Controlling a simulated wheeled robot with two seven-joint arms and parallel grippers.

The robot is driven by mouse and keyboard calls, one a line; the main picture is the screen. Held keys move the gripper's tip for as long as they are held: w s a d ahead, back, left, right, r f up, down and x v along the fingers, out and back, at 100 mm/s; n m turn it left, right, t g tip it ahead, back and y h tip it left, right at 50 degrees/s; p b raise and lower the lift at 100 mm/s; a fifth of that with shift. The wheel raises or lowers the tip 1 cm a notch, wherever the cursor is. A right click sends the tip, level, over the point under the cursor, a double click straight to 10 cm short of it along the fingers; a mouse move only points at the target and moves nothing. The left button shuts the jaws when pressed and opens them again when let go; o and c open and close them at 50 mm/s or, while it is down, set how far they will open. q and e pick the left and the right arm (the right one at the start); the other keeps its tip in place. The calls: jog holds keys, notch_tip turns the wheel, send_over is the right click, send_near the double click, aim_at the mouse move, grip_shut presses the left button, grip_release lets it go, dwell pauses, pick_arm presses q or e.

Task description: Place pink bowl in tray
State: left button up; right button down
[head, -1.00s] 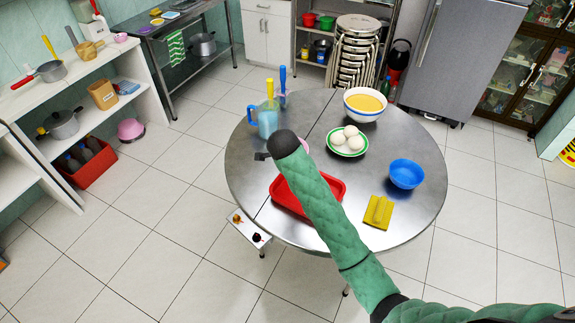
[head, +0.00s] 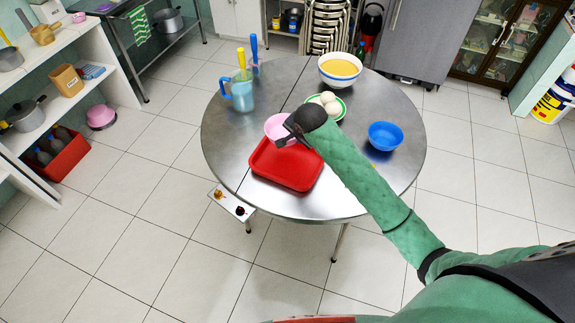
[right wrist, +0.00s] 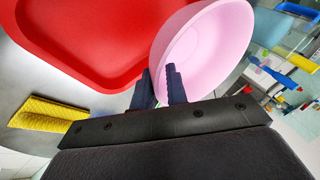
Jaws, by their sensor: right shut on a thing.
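The pink bowl (head: 274,126) is at the back edge of the red tray (head: 287,168) on the round metal table. My right gripper (head: 287,137) is at the bowl's near right side. In the right wrist view, its fingers (right wrist: 161,88) are shut on the wall of the pink bowl (right wrist: 208,48). The red tray (right wrist: 85,45) lies beside and below the bowl there, and its inside looks empty. I cannot tell whether the bowl touches the table. My left gripper is not in view.
A plate of eggs (head: 331,99) is just behind my right forearm. A blue bowl (head: 385,135) stands to its right, a soup bowl (head: 340,70) and a blue jug (head: 240,95) farther back. A yellow cloth (right wrist: 45,111) lies near the tray. The table's left part is clear.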

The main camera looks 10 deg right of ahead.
pick_arm(q)
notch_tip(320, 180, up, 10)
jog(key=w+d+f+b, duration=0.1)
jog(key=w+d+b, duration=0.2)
jog(key=b, duration=0.1)
pick_arm(e)
jog(key=s+d+r+n+g+y, duration=0.25)
jog(key=s+d+n+y, duration=0.25)
jog(key=s+d+n, duration=0.45)
jog(key=p, duration=0.4)
send_over(296, 159)
jog(key=s+d, duration=0.1)
jog(key=d, duration=0.1)
jog(key=shift+n, duration=0.35)
jog(key=f, duration=0.6)
jog(key=shift+s, duration=0.2)
jog(key=shift+s+f, duration=0.1)
jog(key=shift+f, duration=0.15)
jog(key=shift+f+p, duration=0.8)
jog(key=shift+f, duration=0.15)
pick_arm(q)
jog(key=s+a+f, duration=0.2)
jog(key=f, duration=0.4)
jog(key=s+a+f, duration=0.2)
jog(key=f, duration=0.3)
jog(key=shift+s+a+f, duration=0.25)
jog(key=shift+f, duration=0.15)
pick_arm(e)
jog(key=shift+f, duration=0.85)
jog(key=shift+f, duration=0.1)
